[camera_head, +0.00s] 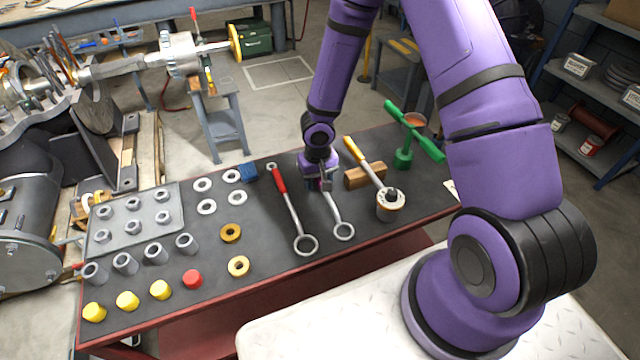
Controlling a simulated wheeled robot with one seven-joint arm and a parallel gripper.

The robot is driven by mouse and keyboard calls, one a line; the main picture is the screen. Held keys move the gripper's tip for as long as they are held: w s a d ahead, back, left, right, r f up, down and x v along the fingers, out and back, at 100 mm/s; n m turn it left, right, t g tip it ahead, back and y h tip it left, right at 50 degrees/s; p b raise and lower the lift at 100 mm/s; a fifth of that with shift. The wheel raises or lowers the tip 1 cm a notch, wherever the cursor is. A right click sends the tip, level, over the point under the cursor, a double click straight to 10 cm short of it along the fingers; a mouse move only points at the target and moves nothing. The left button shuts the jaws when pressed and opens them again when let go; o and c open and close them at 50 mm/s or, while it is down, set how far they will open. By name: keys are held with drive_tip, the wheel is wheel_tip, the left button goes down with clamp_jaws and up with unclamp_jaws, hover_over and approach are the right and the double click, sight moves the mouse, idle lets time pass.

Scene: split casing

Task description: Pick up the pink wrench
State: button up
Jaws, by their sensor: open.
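A wrench with a bare metal shank and ring end (342,230) lies on the dark mat, its handle end hidden under my gripper. I cannot clearly make out its handle colour, and no other pink-handled wrench shows. My gripper (322,186) points down, right over that handle end. The jaws are open and small in the view; whether they touch the handle cannot be told. Just left lies a red-handled wrench (291,209) with its ring end toward the front of the bench.
A wooden block (364,176), a yellow-handled tool (362,160) and a green cross-shaped tool (404,155) stand close right of my gripper. Washers, a blue block (249,172), a bolt plate (128,243), sleeves and yellow caps fill the left of the workbench (290,272).

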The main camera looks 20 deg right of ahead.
drive_tip(key=shift+f, duration=0.1)
drive_tip(key=shift+c, duration=0.2)
clamp_jaws()
